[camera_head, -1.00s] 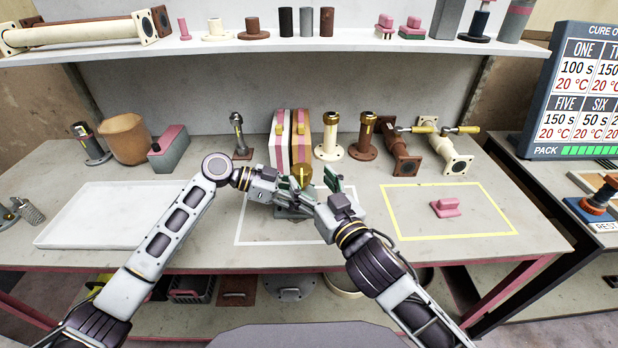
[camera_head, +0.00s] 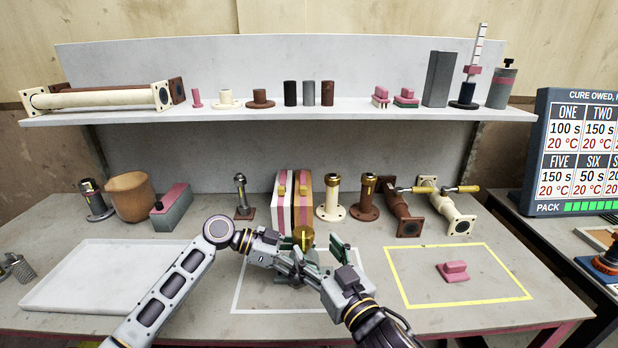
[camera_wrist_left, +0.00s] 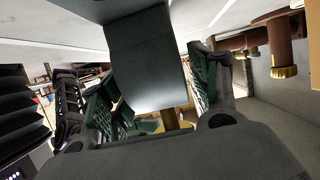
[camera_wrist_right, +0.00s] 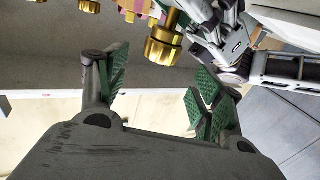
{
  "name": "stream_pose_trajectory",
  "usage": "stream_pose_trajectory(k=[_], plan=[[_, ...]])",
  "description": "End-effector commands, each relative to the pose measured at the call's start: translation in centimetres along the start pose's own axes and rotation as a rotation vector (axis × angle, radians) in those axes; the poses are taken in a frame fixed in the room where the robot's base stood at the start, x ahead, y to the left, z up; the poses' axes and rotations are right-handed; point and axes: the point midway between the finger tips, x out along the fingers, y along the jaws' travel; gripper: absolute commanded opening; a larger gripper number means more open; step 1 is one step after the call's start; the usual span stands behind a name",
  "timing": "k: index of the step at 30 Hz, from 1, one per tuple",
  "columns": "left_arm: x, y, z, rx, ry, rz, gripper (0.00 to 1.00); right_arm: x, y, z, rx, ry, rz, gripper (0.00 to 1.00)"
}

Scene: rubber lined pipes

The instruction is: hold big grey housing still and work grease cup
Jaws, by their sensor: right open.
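The big grey housing (camera_wrist_left: 148,55) stands between the green-padded fingers of my left gripper (camera_wrist_left: 155,95), which press on its sides. In the head view my left gripper (camera_head: 290,264) and right gripper hide most of it. The brass grease cup (camera_head: 303,237) sits above the housing, in the white-outlined area; it also shows at the top of the right wrist view (camera_wrist_right: 163,45). My right gripper (camera_head: 322,258) is open and empty, just right of the cup and apart from it. In the right wrist view its spread fingers (camera_wrist_right: 160,88) have nothing between them.
Two striped blocks (camera_head: 293,203), flanged pipes (camera_head: 332,200) and valves with yellow handles stand close behind. A pink piece (camera_head: 455,271) lies in the yellow outline (camera_head: 413,300) at right. An empty white tray (camera_head: 105,275) lies at left. A shelf (camera_head: 280,116) runs above.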

Motion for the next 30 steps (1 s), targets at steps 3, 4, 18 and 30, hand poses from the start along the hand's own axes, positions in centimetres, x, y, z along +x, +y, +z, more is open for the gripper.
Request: stream_pose_trajectory(k=[3,4,18,30], plan=[[0.0,0.0,0.0,0.0,-0.001,0.0,0.66,0.0,0.0,0.0,0.0,0.0,0.0,0.67],[0.0,0.0,0.0,0.0,-0.001,0.0,0.66,0.0,0.0,0.0,0.0,0.0,0.0,0.67],[-1.5,-0.1,0.1,-0.001,-0.001,-0.002,0.66,0.0,0.0,0.0,0.0,0.0,0.0,0.67],[-7.0,-0.1,0.1,0.0,-0.002,-0.002,0.66,0.0,0.0,0.0,0.0,0.0,0.0,0.67]])
